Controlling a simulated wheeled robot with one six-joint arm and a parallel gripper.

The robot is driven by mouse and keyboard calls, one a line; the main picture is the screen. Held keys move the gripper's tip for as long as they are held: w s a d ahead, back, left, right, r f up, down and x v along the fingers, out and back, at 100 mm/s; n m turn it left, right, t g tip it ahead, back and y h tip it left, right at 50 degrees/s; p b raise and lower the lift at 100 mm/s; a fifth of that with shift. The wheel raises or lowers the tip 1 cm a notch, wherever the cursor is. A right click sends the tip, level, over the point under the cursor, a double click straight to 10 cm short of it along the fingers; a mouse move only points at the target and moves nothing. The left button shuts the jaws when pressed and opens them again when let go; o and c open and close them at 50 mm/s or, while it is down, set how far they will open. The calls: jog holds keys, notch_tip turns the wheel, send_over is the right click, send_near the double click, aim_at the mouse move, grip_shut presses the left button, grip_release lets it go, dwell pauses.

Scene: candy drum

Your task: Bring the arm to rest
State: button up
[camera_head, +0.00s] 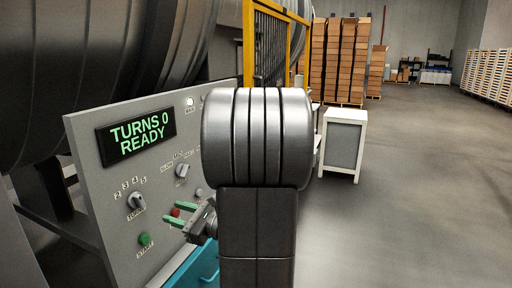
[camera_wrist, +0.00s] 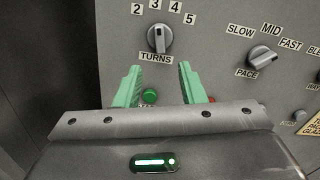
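My gripper (camera_head: 170,212) is in front of the lower part of the grey control panel (camera_head: 95,160) in the head view. In the wrist view its two green fingers (camera_wrist: 160,66) stand apart with nothing between the tips, below the TURNS knob (camera_wrist: 159,39). The green START button (camera_wrist: 149,96) shows behind and between the fingers. A red button (camera_wrist: 211,99) is partly hidden beside the right finger. My arm (camera_head: 257,140) fills the middle of the head view. The display (camera_head: 136,136) reads "TURNS 0 READY".
The PACE knob (camera_wrist: 262,57) is to the right on the panel. A large dark drum (camera_head: 85,60) is behind the panel. A yellow frame (camera_head: 248,50) and a white-framed stand (camera_head: 342,145) are beyond my arm. The floor (camera_head: 420,190) to the right is clear.

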jog(key=shift+n, duration=0.3)
jog(key=p+x, duration=0.2)
jog(key=x, duration=0.9)
jog(key=shift+w+a, duration=0.1)
jog(key=shift+a, duration=0.3)
jog(key=shift+f+n, duration=0.1)
jog(key=shift+n, duration=0.3)
jog(key=shift+d+n, duration=0.15)
jog(key=shift+n, duration=0.65)
jog(key=n, duration=0.3)
jog(key=b, duration=0.3)
send_near(142, 202)
jog(key=v, duration=0.5)
jog(key=shift+d, duration=0.1)
